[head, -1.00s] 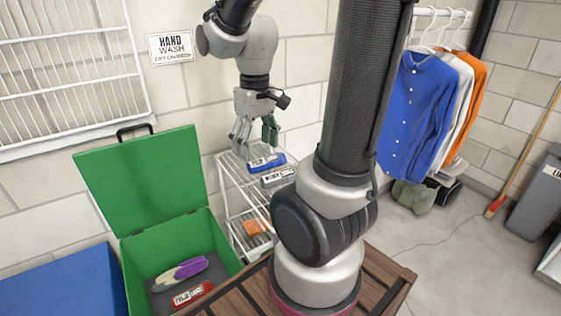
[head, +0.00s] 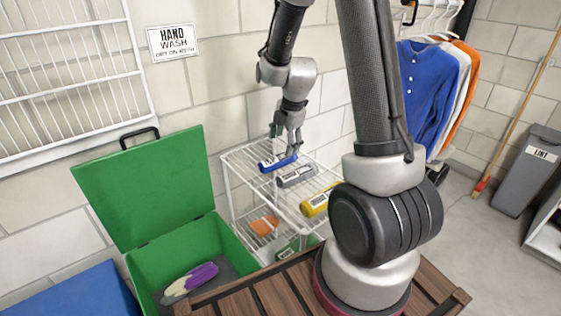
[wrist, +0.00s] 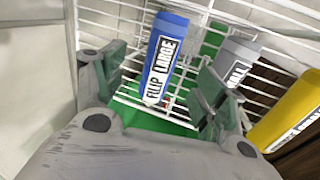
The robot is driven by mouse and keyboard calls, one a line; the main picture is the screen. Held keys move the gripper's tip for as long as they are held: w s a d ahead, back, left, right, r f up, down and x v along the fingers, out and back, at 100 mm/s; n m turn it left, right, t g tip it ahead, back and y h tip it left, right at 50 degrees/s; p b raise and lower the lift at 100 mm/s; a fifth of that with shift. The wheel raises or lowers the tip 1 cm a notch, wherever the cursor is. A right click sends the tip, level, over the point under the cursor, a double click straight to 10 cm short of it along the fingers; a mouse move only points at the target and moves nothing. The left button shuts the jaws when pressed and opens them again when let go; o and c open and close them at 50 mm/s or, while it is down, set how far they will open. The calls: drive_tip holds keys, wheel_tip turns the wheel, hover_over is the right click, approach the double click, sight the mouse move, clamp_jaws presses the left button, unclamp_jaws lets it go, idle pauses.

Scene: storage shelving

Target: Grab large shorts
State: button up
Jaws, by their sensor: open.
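A blue rolled garment (head: 277,163) with a white label lies on the top wire shelf. In the wrist view its label on the blue roll (wrist: 166,52) reads "FILIP LARGE". My gripper (head: 288,137) is open and empty just above that roll. In the wrist view the roll shows between the spread fingers of my gripper (wrist: 162,75), without a visible grip on it. A grey roll (head: 297,176) and a yellow roll (head: 318,202) lie to the right on the same shelf. Their labels are only partly readable.
The white wire rack (head: 240,158) stands against the wall. An orange item (head: 263,225) lies on its lower shelf. An open green bin (head: 135,190) with a purple and cream item (head: 190,280) stands left. A wooden slatted top (head: 285,295) is in front.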

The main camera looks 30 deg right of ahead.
sight(281, 155)
drive_tip(key=x, duration=0.7)
drive_tip(key=shift+a+f, duration=0.1)
drive_tip(key=shift+f, duration=0.2)
drive_tip(key=shift+c, duration=0.5)
drive_tip(key=c, duration=1.1)
